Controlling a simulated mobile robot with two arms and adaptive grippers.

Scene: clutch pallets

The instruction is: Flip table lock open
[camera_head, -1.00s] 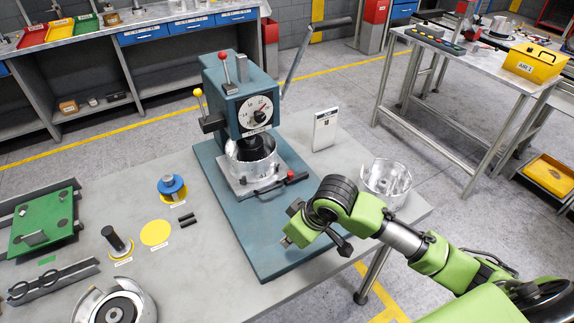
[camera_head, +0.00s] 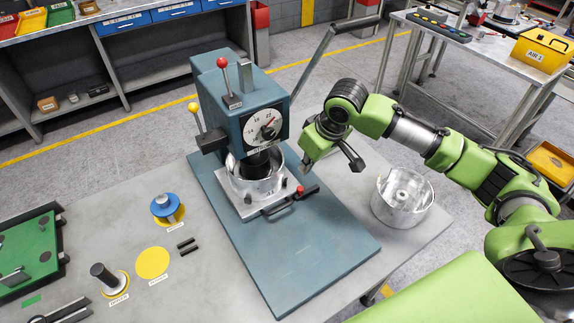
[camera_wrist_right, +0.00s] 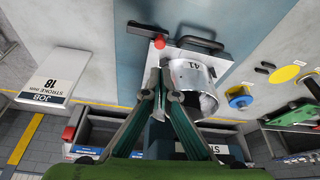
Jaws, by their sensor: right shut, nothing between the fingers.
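The blue-green press (camera_head: 225,90) stands on the bench with a silver cup fixture (camera_head: 255,178) on its table plate under the head. The table lock, a dark lever with a red knob (camera_head: 299,190), is at the plate's front right. It also shows in the right wrist view as a red knob (camera_wrist_right: 160,42) with a dark arm. My right gripper (camera_head: 304,169) is shut and empty, close to the cup and just behind the red knob in the picture. In the wrist view its fingertips (camera_wrist_right: 165,68) overlap the cup's edge; contact is unclear. My left gripper is not in view.
A silver housing (camera_head: 402,198) stands on the bench right of the press base (camera_head: 310,250). A long press lever (camera_head: 335,50) rises behind my right arm. A job card (camera_wrist_right: 50,75) shows in the wrist view. The front base area is clear.

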